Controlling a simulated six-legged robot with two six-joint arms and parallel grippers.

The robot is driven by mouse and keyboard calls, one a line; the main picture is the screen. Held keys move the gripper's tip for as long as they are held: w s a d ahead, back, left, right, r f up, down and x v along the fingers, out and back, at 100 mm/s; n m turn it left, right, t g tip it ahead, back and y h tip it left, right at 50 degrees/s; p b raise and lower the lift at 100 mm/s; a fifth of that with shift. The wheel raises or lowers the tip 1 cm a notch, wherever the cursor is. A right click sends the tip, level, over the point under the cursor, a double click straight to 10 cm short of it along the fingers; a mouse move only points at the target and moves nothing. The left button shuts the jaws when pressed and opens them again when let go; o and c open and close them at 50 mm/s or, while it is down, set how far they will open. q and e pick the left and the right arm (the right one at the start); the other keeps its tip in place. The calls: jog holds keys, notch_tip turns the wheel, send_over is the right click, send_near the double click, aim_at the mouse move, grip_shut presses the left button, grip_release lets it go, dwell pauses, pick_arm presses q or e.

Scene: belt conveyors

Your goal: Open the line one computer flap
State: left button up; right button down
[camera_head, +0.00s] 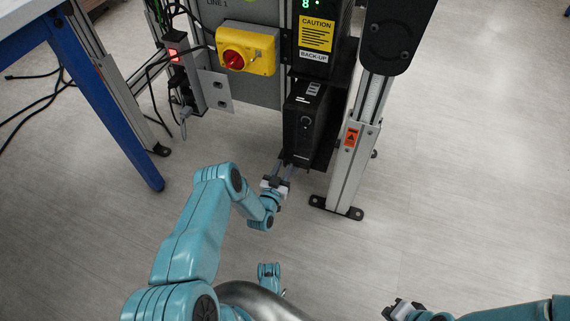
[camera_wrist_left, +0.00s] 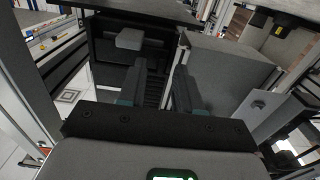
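The black line one computer (camera_head: 302,122) stands upright on a dark bracket under the caution-labelled unit. It also shows close up in the wrist view, where a smooth grey box side (camera_wrist_left: 225,68) meets a dark slotted face (camera_wrist_left: 154,90). A thin upright edge (camera_wrist_left: 177,62) runs between them; I cannot tell whether it is the flap or how far it stands open. My left gripper (camera_head: 284,171) is at the computer's lower front, its two fingers apart on either side of that edge; contact is unclear. My right gripper (camera_head: 397,308) is low at the right, far from the computer.
A yellow box with a red rotary switch (camera_head: 233,60) is up left of the computer. An aluminium post (camera_head: 355,160) with a black foot stands close on its right. A blue table leg (camera_head: 108,110) and cables are at the left. The floor (camera_head: 460,150) on the right is clear.

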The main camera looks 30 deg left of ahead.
pick_arm(q)
jog(key=shift+w, duration=0.2)
dwell(0.3)
grip_shut()
dwell(1.3)
